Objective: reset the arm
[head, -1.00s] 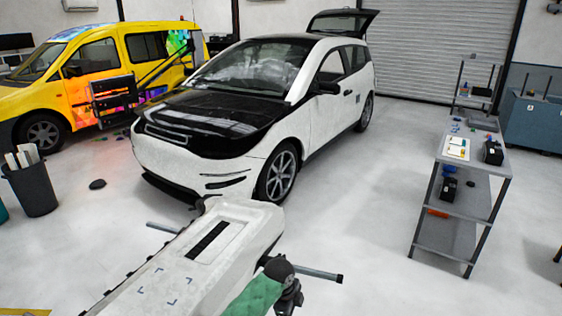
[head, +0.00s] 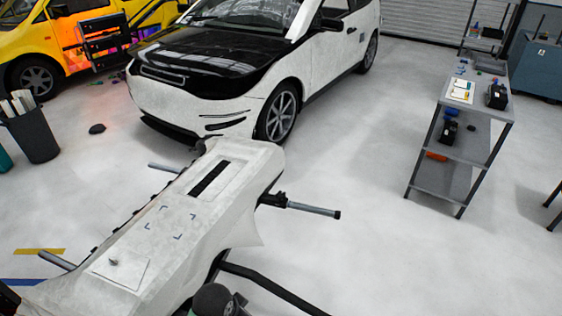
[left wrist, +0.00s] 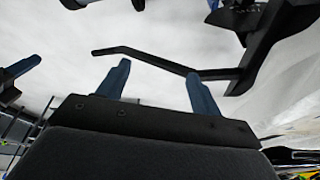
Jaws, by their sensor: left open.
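My left gripper (left wrist: 158,70) shows in the left wrist view. Its two blue fingers are apart with nothing between them. A black bent bar (left wrist: 145,57) passes beyond the fingertips; I cannot tell its distance. At the bottom of the head view, a dark rounded part (head: 212,300) shows beside the white car part on the stand; I cannot tell whether it belongs to my arm. Neither gripper can be made out in the head view.
A long white car part (head: 165,225) lies on a stand with a grey bar (head: 312,210) sticking out right. A white car (head: 190,110) stands behind it. A grey shelf table (head: 475,105) stands at right. The floor between is clear.

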